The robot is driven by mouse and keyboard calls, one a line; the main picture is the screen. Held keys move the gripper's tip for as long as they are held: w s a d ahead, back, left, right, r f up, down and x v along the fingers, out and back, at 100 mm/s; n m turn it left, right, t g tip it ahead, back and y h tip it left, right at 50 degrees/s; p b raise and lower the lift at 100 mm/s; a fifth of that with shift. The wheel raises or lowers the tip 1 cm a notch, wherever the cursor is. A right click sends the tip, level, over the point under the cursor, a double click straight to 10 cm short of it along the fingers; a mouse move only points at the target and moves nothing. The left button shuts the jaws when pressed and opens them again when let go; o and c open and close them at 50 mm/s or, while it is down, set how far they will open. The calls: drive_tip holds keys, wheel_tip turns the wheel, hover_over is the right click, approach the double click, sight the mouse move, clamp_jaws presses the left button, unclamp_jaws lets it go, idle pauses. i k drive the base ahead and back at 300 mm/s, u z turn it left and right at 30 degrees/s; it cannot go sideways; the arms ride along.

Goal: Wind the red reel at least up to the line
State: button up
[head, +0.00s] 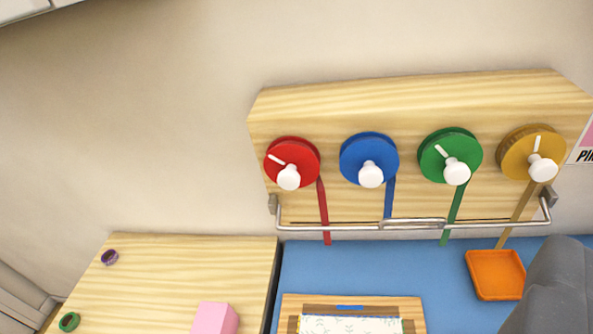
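The red reel (293,162) is the leftmost of the reels on a wooden board (400,101) on the wall. It has a white knob (288,177) at its lower edge and a short white mark at upper left. Its red ribbon (323,215) hangs from the right side, passes behind a metal bar and ends just below it. A thin dark line (350,222) runs along the board's lower part, just above the bar. A grey rounded shape at lower right may be part of my gripper or arm; no fingertips show, and nothing grey touches the red reel.
Blue (356,150), green (437,145) and yellow (515,152) reels sit to the right. The metal bar (345,227) juts out below them. An orange tray (496,275) and framed patterned sheet lie on the blue surface. A pink block (213,318) stands on the left wooden top.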

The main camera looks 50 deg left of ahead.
sight(292, 162)
drive_tip(key=z, duration=0.9)
drive_tip(key=k, duration=1.35)
drive_tip(key=u, duration=0.45)
drive_tip(key=i, duration=1)
drive_tip(key=z, duration=0.05)
